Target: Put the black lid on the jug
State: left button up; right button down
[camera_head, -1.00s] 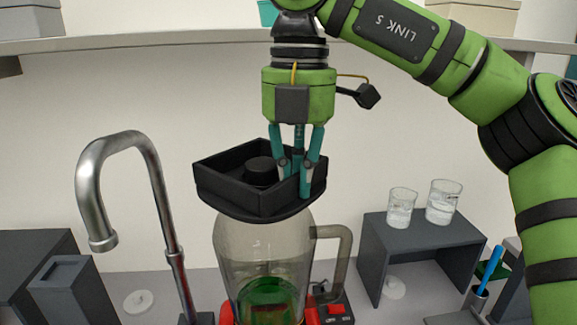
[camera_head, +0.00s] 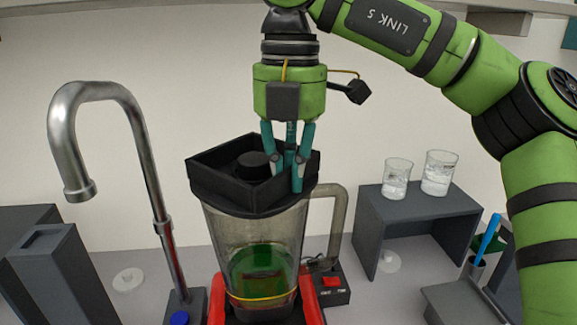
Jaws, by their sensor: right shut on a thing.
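The black lid (camera_head: 228,185) is a square-walled piece with a round knob in its middle. It sits at the mouth of the jug, covering it; I cannot tell whether it is fully seated. The jug (camera_head: 222,232) is clear grey with a handle on its right and green liquid inside. It stands upright in a base with red side pieces. My right gripper (camera_head: 288,182) points down from above and is shut on the lid's right wall. My left gripper is not in view.
A metal tap (camera_head: 150,165) stands close on the left. On the right, two glasses (camera_head: 397,180) of clear content stand on a grey stand (camera_head: 425,208). A control box with a red button (camera_head: 331,282) lies right of the jug. Dark grey boxes (camera_head: 62,270) are at far left.

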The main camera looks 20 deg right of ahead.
jog(key=shift+f, duration=0.2)
dwell(0.6)
jog(key=c, duration=1.2)
grip_release()
notch_tip(320, 180, up, 12)
jog(key=shift+d, duration=0.15)
